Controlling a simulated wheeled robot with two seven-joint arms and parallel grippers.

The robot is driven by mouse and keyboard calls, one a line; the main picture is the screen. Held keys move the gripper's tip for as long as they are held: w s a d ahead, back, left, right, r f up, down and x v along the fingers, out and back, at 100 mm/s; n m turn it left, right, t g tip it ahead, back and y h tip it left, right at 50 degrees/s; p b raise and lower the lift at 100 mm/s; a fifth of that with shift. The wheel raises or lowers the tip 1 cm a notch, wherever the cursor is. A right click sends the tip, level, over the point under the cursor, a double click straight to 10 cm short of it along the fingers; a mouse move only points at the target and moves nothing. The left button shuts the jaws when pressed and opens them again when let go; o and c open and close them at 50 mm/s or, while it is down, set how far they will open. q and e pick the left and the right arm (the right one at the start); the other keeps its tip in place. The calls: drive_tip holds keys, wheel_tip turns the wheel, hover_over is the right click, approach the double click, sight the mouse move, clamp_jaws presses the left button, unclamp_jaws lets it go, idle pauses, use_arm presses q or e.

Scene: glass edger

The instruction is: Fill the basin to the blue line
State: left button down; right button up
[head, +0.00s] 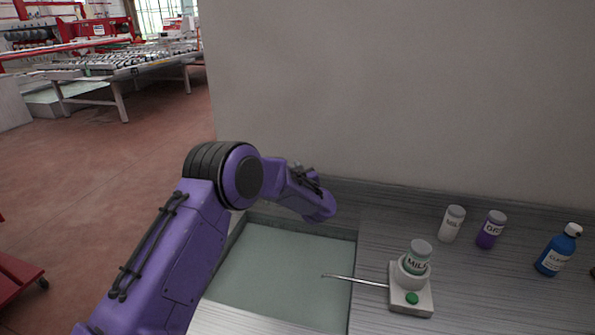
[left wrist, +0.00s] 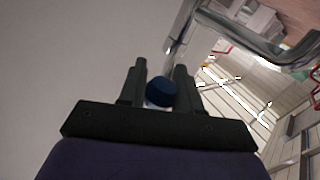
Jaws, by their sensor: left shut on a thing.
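The basin (head: 240,232) is a sunken rectangular sink in the counter, with a flat, pale green surface inside. I cannot tell how high any water stands, and no blue line shows. My left arm reaches over the basin's back left in the head view; its fingers are hidden there. In the left wrist view my left gripper (left wrist: 160,68) is shut on a round dark blue knob (left wrist: 161,92) between its fingers. A shiny metal pipe (left wrist: 255,43), like a tap, shows beyond the fingers. My right gripper is not in view.
A white jar (head: 452,224), a purple jar (head: 490,230) and a blue bottle (head: 558,252) stand right. A wall rises behind.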

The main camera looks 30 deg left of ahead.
use_arm(q)
drive_tip(key=shift+w+r, duration=0.2)
drive_tip(key=shift+r, duration=0.2)
drive_tip(key=c, duration=0.8)
unclamp_jaws()
drive_tip(key=shift+w+d+f, duration=0.15)
drive_tip(key=shift+f, duration=0.15)
drive_tip(key=shift+d, duration=0.15)
drive_tip(key=b+v, duration=0.3)
drive_tip(key=v, duration=0.7)
